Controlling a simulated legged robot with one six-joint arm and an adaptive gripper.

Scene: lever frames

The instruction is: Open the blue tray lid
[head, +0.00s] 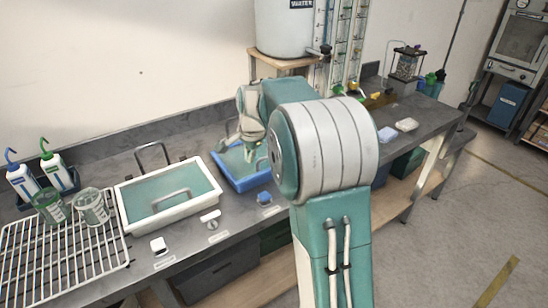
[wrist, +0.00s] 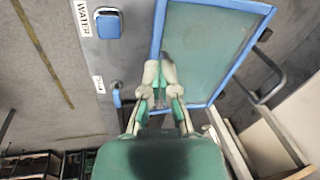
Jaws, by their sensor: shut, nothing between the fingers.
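The blue tray (head: 262,181) sits on the grey bench in the middle of the head view, with my arm hiding its right part. In the wrist view, a blue rim (wrist: 236,74) frames a flat green panel (wrist: 205,45); I cannot tell whether this panel is the lid or the tray's inside. My gripper (wrist: 160,68) is shut and empty, with its tips over the near edge of the tray. In the head view, my gripper (head: 243,148) is above the blue tray, partly hidden by my arm. Whether the tips touch the tray is unclear.
A white tray (head: 127,220) with a green panel and grey handles stands left of the blue tray. A wire rack (head: 60,262), cups and bottles are further left. A large water tank (head: 283,35) stands behind. A small blue block (head: 264,197) sits near the front edge.

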